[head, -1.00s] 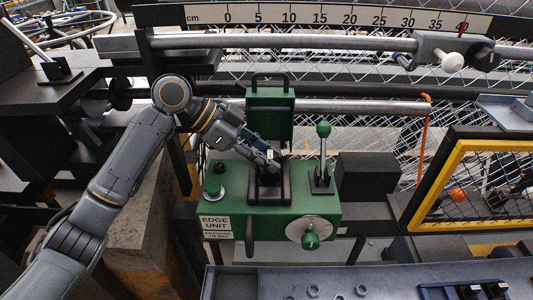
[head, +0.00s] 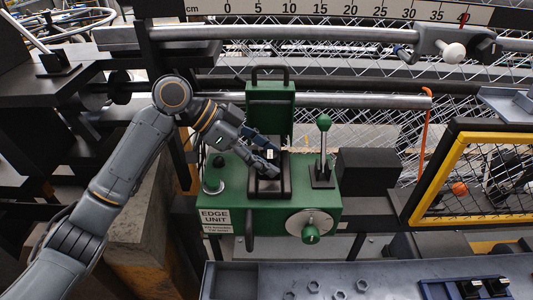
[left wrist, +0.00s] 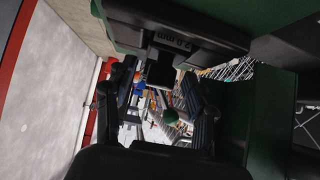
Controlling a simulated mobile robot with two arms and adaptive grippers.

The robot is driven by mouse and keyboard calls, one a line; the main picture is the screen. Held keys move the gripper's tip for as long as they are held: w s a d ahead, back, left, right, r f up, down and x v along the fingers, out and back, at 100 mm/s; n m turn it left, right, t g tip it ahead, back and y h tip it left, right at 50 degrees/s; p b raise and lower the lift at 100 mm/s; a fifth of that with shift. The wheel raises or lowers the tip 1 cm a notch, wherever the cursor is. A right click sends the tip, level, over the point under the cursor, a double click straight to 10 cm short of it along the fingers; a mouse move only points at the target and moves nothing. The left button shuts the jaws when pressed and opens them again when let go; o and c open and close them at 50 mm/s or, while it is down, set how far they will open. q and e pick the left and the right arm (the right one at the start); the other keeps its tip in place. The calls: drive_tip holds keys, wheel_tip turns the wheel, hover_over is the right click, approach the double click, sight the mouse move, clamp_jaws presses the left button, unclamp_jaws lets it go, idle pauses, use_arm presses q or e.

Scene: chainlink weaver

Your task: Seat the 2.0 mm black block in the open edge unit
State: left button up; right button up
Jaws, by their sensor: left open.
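The green edge unit (head: 222,178) stands in the middle of the head view with its green cover (head: 269,100) raised and a black frame (head: 268,196) in its front. The black block (left wrist: 178,38) marked 2.0 mm is at the top of the left wrist view, just beyond my fingertips. My left gripper (head: 274,162) is open at the unit's opening, and both fingers show apart in the left wrist view (left wrist: 160,95). The fingers partly hide the block in the head view, so I cannot tell how fully it sits. My right gripper is not in view.
A green-knobbed lever (head: 323,150) stands right of the opening. A round dial (head: 308,224) is on the unit's front. A metal tray (head: 385,280) in front holds loose nuts and a blue holder (head: 432,292) with black pieces. A yellow-edged mesh frame (head: 432,190) is at right.

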use_arm(q)
drive_tip(key=v, duration=1.2)
